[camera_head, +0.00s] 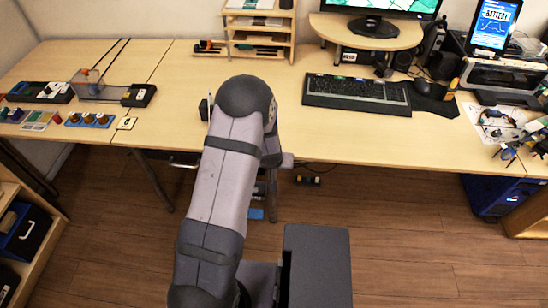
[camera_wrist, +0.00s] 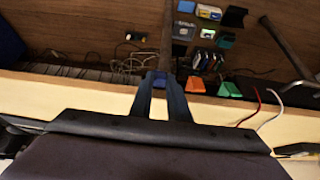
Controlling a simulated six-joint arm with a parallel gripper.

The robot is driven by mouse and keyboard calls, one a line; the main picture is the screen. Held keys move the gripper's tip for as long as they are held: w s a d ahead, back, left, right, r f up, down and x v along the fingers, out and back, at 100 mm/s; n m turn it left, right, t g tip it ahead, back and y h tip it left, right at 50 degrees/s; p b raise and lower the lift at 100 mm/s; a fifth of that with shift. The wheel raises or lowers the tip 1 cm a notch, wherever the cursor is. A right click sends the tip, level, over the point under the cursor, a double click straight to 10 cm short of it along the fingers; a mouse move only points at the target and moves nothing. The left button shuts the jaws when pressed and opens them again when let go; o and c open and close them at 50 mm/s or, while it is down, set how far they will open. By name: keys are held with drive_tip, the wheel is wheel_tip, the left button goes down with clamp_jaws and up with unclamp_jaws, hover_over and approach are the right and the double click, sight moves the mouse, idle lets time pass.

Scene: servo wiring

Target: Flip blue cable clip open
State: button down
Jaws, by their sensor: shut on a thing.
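In the wrist view, my gripper (camera_wrist: 160,84) points at the table's edge, its two dark fingers close together. A small blue piece, which looks like the blue cable clip (camera_wrist: 159,80), shows between the fingertips, and the gripper is shut on it. The fingers cover most of the clip, so I cannot tell whether its flap is open or closed. An orange clip (camera_wrist: 195,85) and a green clip (camera_wrist: 229,90) sit to its right along the same edge. In the head view my arm hides the gripper and the clips.
A red wire (camera_wrist: 248,108) and a white wire (camera_wrist: 270,108) lie right of the clips. Tangled cables (camera_wrist: 128,62) and several small items show beyond the table edge. In the head view, a keyboard (camera_head: 356,95) and a wooden shelf (camera_head: 261,30) stand on the table (camera_head: 420,140).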

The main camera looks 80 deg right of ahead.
drive_tip(key=shift+y+p, duration=0.3)
drive_tip(key=shift+p, duration=0.5)
drive_tip(key=c, duration=1.7)
unclamp_jaws()
drive_tip(key=shift+r, duration=0.1)
drive_tip(key=p+v, duration=0.1)
drive_tip(key=v, duration=0.6)
drive_tip(key=shift+r, duration=0.1)
drive_tip(key=shift+a, duration=0.1)
